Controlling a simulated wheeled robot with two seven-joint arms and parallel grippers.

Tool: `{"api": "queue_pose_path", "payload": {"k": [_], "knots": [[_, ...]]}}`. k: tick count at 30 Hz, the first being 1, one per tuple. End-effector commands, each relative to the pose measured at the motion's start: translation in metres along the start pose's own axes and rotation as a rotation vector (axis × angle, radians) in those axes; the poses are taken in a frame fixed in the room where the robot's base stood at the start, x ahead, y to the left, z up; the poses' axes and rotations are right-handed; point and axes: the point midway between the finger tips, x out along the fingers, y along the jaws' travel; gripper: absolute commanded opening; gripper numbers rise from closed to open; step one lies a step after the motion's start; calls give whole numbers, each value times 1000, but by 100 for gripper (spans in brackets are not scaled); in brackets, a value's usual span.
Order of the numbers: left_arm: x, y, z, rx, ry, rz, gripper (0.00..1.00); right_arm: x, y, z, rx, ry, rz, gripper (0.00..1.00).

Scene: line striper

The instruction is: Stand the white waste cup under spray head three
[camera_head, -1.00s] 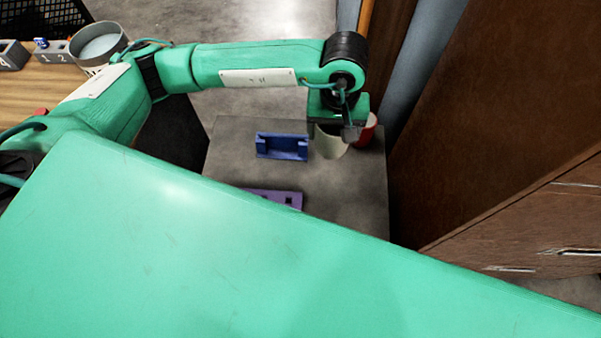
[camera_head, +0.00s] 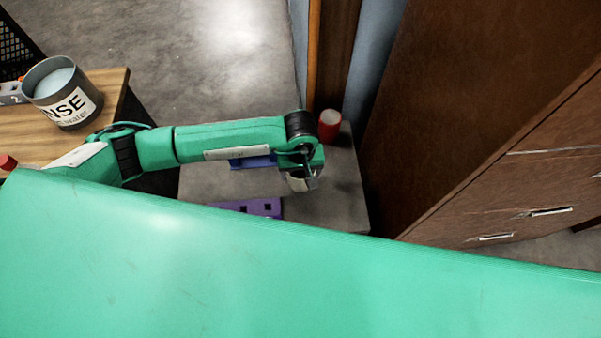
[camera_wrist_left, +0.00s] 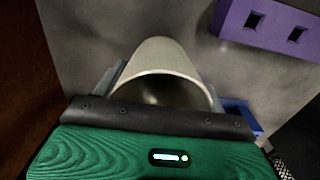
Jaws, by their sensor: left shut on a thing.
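The white cup (camera_wrist_left: 165,58) is between the fingers of my left gripper (camera_wrist_left: 160,88) in the left wrist view, its open mouth facing the camera. In the head view my left gripper (camera_head: 305,180) is over the grey stand at the right, with part of the white cup (camera_head: 298,184) showing beneath it. The gripper is shut on the cup. I cannot tell whether the cup touches the stand. A block marked 2 (camera_head: 14,97) shows at the left edge of the head view; I cannot make out spray head three. My right gripper is not in view.
The grey stand (camera_head: 340,190) bears a red cup (camera_head: 329,124), a blue holder (camera_head: 252,162) and a purple holed block (camera_head: 262,207). A rinse water pot (camera_head: 70,100) stands on the wooden table (camera_head: 112,88). Brown drawers (camera_head: 540,180) rise close on the right.

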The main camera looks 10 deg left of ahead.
Motion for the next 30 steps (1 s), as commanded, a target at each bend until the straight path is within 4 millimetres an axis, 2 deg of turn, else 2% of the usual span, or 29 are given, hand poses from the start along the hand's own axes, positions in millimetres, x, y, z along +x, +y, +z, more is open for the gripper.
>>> {"api": "queue_pose_path", "payload": {"k": [4,12,17,18,20,30], "knots": [[20,0,1,-1,-2,0,50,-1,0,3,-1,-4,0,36],[22,0,0,0,0,0,50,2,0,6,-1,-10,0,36],[24,0,0,0,1,0,50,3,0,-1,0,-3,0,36],[23,0,0,0,0,0,80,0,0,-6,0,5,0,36],[23,0,0,0,0,0,92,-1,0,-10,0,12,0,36],[22,0,0,0,0,0,94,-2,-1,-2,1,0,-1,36]]}}
